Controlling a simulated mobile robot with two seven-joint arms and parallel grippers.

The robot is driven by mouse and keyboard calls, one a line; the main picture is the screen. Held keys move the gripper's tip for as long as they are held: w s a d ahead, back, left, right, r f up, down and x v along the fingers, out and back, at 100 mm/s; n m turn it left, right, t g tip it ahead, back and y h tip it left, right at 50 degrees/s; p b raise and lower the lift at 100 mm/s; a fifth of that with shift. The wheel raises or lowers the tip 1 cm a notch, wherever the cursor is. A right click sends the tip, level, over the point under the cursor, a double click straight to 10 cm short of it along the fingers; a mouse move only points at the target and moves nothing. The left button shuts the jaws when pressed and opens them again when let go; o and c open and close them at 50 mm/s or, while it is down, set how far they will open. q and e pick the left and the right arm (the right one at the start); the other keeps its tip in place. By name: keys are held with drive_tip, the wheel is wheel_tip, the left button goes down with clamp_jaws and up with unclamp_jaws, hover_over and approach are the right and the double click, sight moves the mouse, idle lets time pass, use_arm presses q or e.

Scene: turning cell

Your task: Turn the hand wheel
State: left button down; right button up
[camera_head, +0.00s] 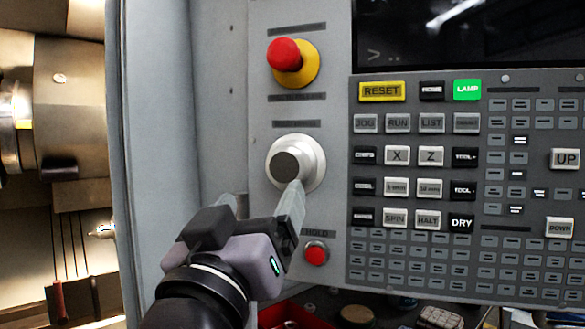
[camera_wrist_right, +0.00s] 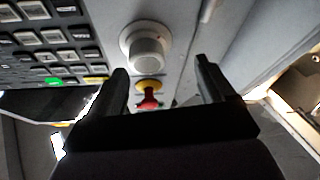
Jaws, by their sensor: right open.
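The hand wheel (camera_head: 311,157) is a round silver dial with a dark grey hub, set on the grey panel below the red emergency stop. In the right wrist view the hand wheel (camera_wrist_right: 147,50) is a pale knob on a round base, ahead of the fingers and left of the middle. My right gripper (camera_head: 263,192) is open and comes from below; one fingertip overlaps the wheel's lower edge in the head view. I cannot tell whether it touches. Nothing is between the fingers (camera_wrist_right: 161,67) of my right gripper. My left gripper is not in view.
The red emergency stop (camera_head: 284,54) on its yellow base sits above the wheel. A red hold button (camera_head: 315,254) sits below, close to my right finger. Keys such as RESET (camera_head: 382,91) lie to the right. A raised door edge (camera_head: 150,130) stands at left.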

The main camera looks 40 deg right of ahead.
sight(284, 171)
drive_tip(key=shift+s+d+r+m+g+h, duration=0.3)
drive_tip(key=shift+s+d+r+m+g, duration=0.2)
drive_tip(key=shift+s+r+m, duration=0.2)
drive_tip(key=p+x, duration=0.2)
drive_tip(key=x, duration=0.3)
drive_tip(key=shift+w+d+r, duration=0.2)
drive_tip(key=shift+w+r, duration=0.05)
drive_tip(key=shift+r, duration=0.05)
drive_tip(key=shift+w+d+r+p, duration=0.1)
drive_tip(key=shift+w+d+p, duration=0.2)
drive_tip(key=shift+d+p, duration=0.05)
drive_tip(key=c, duration=0.8)
